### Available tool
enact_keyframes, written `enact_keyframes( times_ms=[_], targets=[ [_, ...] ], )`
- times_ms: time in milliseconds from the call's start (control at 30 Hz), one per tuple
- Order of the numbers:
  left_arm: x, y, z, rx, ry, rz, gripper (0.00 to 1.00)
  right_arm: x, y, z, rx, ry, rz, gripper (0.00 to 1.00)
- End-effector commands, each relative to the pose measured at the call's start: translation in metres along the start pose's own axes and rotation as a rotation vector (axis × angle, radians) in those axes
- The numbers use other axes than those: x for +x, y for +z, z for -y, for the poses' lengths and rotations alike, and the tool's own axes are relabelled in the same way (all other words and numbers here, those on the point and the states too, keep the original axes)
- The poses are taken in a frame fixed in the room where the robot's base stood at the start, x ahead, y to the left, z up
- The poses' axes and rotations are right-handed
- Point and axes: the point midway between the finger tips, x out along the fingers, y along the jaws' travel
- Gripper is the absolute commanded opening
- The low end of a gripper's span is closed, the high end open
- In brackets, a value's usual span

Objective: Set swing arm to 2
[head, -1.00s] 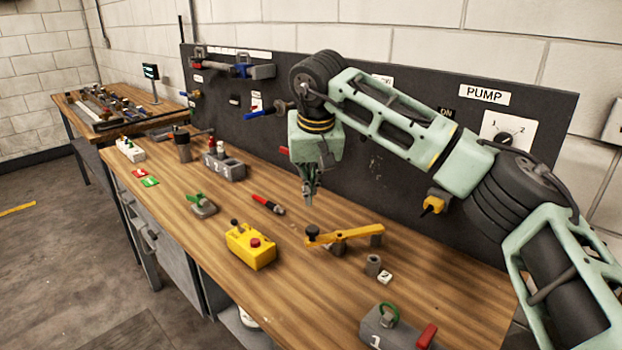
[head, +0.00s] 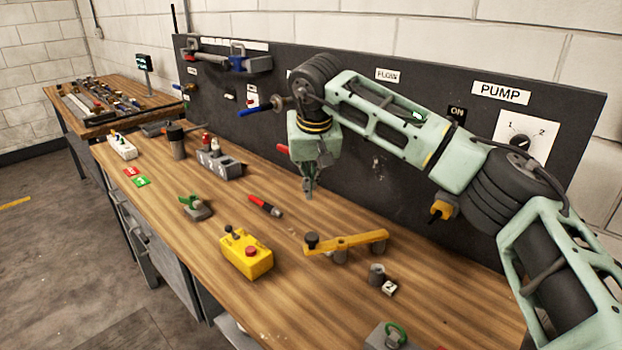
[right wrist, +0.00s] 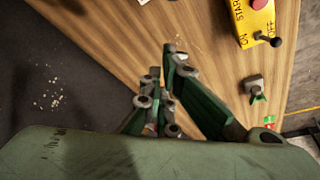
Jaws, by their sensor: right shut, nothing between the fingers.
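The yellow swing arm (head: 352,242) lies over the wooden bench in the head view. Its black knob (head: 311,240) is at the left end, and grey posts show under the bar. A separate short grey post (head: 377,274) stands to its front right, beside a small white tag (head: 390,288) whose digit is hard to read. My right gripper (head: 308,190) points down above the bench, behind the knob and apart from the swing arm. It is shut and empty; its fingers also show in the right wrist view (right wrist: 160,62). My left gripper is out of view.
A yellow switch box (head: 246,252) stands left of the swing arm. A red-and-black pen-like tool (head: 265,206) and a green-handled clamp (head: 196,207) lie further back. A dark panel (head: 400,175) rises behind the bench. A grey block (head: 385,338) is at the front.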

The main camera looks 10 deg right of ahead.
Motion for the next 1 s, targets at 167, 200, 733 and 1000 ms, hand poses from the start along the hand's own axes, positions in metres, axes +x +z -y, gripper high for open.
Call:
enact_keyframes(
  times_ms=[167,200,733,1000],
  targets=[
    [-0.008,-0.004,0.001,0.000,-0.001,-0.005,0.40,0.040,0.001,0.000,0.000,0.001,0.006,0.00],
    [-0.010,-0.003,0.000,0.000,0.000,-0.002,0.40,0.049,0.001,0.000,0.000,0.002,0.006,0.00],
    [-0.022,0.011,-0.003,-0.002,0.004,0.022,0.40,0.059,0.038,0.000,-0.001,0.001,0.001,0.00],
    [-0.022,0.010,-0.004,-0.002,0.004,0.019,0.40,0.059,0.040,0.000,-0.001,0.000,0.001,0.00]
  ],
)
